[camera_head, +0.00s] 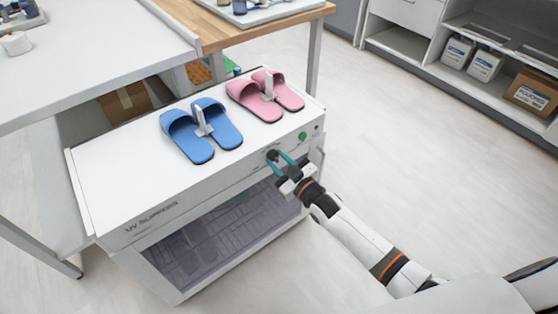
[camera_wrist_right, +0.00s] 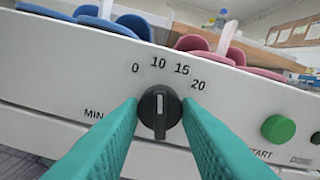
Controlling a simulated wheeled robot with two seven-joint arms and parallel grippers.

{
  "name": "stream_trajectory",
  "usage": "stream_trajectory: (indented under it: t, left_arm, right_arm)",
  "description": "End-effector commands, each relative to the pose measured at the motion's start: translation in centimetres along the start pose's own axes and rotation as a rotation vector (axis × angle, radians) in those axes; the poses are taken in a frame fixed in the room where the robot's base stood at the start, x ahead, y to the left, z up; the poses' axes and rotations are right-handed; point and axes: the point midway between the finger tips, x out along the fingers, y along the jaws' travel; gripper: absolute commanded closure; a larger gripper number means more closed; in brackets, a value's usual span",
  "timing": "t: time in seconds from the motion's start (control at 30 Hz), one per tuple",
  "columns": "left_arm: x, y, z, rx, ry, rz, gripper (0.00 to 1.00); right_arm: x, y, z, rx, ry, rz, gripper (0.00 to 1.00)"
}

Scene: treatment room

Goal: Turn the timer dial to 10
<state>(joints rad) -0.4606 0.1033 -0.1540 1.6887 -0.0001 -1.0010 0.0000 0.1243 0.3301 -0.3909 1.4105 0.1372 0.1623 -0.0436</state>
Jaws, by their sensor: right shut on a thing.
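The timer dial (camera_wrist_right: 159,114) is a black round knob on the white front panel of the UV slippers cabinet (camera_head: 108,190). Numbers 0, 10, 15 and 20 are printed in an arc above it, with MIN at its left. The white mark on the dial points up, at about the 10. My right gripper (camera_head: 281,160) reaches the panel from the front, its teal fingers (camera_wrist_right: 159,128) shut on the two sides of the dial. In the head view the dial (camera_head: 272,155) is small and partly covered by the fingers. My left gripper is not in view.
A green start button (camera_wrist_right: 278,129) is right of the dial. Blue slippers (camera_head: 190,140) and pink slippers (camera_head: 262,100) lie on the cabinet top. A table (camera_head: 110,50) stands behind at the left. The floor at the right is clear up to shelves with a cardboard box (camera_head: 534,92).

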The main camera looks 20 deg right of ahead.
Motion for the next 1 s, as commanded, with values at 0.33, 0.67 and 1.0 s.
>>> stream_trajectory:
  t: [0.33,0.67,1.0]
  left_arm:
    - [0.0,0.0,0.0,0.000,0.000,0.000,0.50]
    - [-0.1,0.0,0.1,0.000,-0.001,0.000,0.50]
    - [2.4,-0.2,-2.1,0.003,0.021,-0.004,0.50]
  right_arm:
    - [0.0,0.0,0.0,-0.001,0.000,0.001,0.50]
    - [-0.2,0.0,-0.1,-0.002,0.001,0.000,0.48]
    - [-6.0,0.0,0.0,-0.002,0.004,0.002,0.48]
